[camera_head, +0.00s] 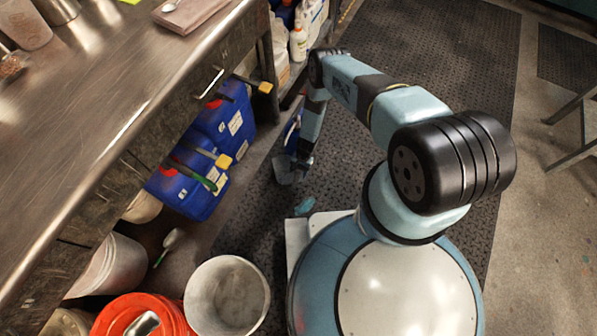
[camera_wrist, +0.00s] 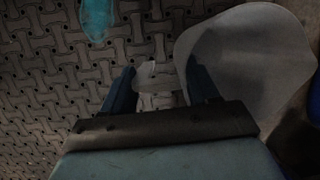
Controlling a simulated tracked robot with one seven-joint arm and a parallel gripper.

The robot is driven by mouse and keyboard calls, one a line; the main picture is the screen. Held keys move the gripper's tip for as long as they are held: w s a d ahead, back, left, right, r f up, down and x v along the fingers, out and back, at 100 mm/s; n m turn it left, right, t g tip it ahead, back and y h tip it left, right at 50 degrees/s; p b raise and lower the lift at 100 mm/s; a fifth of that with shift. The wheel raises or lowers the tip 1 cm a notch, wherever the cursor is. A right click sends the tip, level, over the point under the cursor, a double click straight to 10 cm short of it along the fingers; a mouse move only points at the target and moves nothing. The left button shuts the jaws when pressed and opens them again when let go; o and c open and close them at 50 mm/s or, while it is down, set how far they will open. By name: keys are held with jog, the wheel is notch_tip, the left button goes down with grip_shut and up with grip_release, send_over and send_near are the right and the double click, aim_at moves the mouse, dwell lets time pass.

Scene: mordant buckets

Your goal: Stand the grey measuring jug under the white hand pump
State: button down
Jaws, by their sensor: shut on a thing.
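The grey measuring jug (camera_head: 288,172) hangs low over the dark mat at the end of my arm, left of my base. In the wrist view the jug (camera_wrist: 258,58) is a smoky, see-through vessel at the right, against the right finger. My gripper (camera_head: 304,150) is shut on the jug. In the wrist view a pale piece, which looks like its handle, lies between the fingers of my gripper (camera_wrist: 160,82). I cannot make out the white hand pump in either view.
An orange bucket (camera_head: 125,310) and a white bucket (camera_head: 205,300) stand at lower left. A teal item (camera_head: 304,206) lies on the mat. The mat (camera_head: 440,50) is clear beyond my arm.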

jog(key=shift+c, duration=1.3)
grip_release()
jog(key=v, duration=1.2)
